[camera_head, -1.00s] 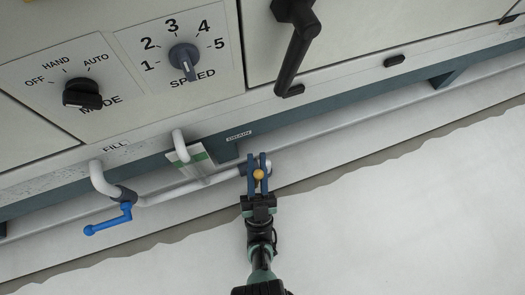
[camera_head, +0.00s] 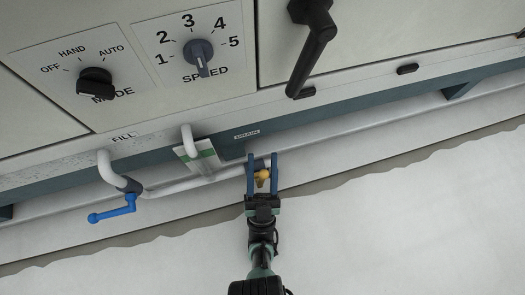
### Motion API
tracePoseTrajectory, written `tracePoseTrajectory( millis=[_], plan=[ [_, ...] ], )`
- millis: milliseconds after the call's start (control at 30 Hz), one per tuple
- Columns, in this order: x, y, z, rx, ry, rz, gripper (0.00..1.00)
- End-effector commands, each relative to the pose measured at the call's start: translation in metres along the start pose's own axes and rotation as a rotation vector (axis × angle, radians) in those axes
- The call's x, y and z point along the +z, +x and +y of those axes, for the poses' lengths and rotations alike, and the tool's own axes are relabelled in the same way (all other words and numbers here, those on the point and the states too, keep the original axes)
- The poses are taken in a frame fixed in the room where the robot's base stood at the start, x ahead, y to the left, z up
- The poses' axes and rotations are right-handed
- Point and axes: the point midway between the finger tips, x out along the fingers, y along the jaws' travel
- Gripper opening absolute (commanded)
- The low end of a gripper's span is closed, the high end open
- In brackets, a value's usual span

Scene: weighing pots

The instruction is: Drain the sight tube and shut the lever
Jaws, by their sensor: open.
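The drain lever (camera_head: 263,174) is a small yellow handle below the DRAIN label (camera_head: 247,135). My gripper (camera_head: 263,163) is open, with its two blue fingers on either side of the yellow lever. I cannot tell whether either finger touches it. The drain valve body is mostly hidden behind the fingers. The sight tube is hard to make out; a pale panel with a green band (camera_head: 207,154) sits by the white pipe (camera_head: 188,141), left of my gripper. The level in it cannot be read.
A blue lever (camera_head: 112,209) hangs on the FILL pipe (camera_head: 107,166) at left. Above are the MODE knob (camera_head: 95,80), the SPEED knob (camera_head: 199,54) and a black door handle (camera_head: 314,45). The pale floor below is clear.

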Motion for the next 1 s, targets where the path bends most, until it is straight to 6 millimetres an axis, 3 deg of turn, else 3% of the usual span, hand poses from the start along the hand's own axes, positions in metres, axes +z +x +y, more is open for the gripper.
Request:
tracePoseTrajectory(
  millis=[167,700,1000],
  plan=[
    [-0.007,0.006,-0.001,0.001,0.0,0.0,0.48],
    [-0.062,0.057,-0.01,0.001,-0.001,0.001,0.48],
    [-0.074,0.068,-0.012,0.0,-0.001,0.002,0.48]
  ],
)
